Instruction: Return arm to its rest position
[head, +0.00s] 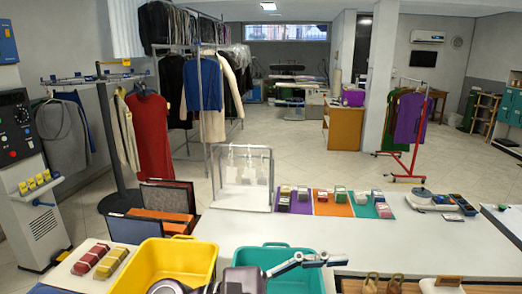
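My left gripper (318,261) shows at the bottom centre of the head view. Its dark wrist comes in from the lower left, and its grey finger links point right. It is in front of the teal bin (273,256) and partly covers it. I see it from the side and cannot make out a gap between the fingertips. No held object shows at it. My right arm and gripper are not in view.
A yellow bin (175,262) stands left of the teal one. The white counter (440,245) holds a metal rack (243,180), coloured mats with small bundles, and a blue-grey device (420,197). Shoes (383,284) sit at the lower front. Floor beyond is open.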

